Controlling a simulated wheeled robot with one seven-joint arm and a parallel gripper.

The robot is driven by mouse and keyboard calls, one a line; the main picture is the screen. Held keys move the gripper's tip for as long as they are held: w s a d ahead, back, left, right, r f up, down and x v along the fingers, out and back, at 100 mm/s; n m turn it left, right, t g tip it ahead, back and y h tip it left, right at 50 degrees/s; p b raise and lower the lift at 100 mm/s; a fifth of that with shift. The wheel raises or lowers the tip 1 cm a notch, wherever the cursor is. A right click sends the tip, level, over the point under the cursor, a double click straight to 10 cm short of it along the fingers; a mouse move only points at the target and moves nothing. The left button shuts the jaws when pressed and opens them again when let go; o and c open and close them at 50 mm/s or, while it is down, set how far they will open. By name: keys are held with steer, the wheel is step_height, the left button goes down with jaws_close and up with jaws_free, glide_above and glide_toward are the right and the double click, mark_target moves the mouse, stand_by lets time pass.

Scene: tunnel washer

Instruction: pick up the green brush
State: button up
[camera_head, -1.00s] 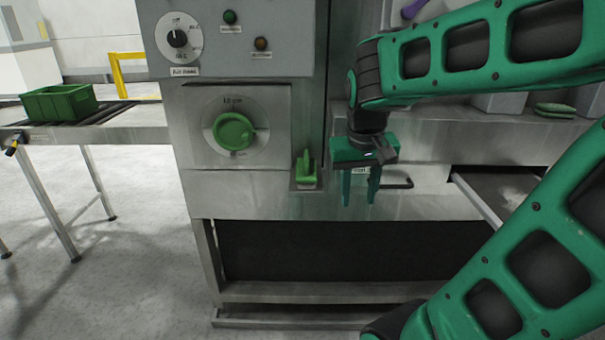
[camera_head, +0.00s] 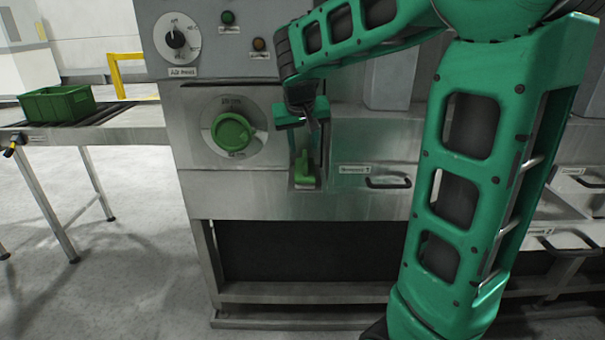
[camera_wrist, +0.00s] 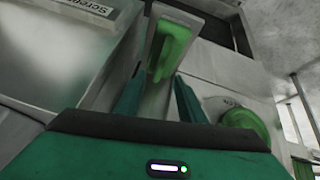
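The green brush (camera_head: 306,172) stands upright in a small metal holder (camera_head: 305,187) on the front of the washer, right of the green dial. In the wrist view the brush (camera_wrist: 169,50) shows just beyond my fingertips, roughly in line with the gap between them. My gripper (camera_head: 306,150) points down at the brush's upper part in the head view. In the wrist view its two fingers (camera_wrist: 158,88) are apart with nothing clamped between them. I cannot tell whether a finger touches the brush.
The green dial (camera_head: 232,132) sits close left of the holder; it also shows in the wrist view (camera_wrist: 246,120). A labelled drawer front with a dark handle (camera_head: 388,182) is to the right. A green crate (camera_head: 58,104) stands on the roller table at left.

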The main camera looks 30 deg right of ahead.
mark_target(304, 156)
steer(key=shift+s+x, duration=0.2)
steer(key=shift+x, duration=2.15)
steer(key=shift+a+f, duration=0.1)
jaws_close()
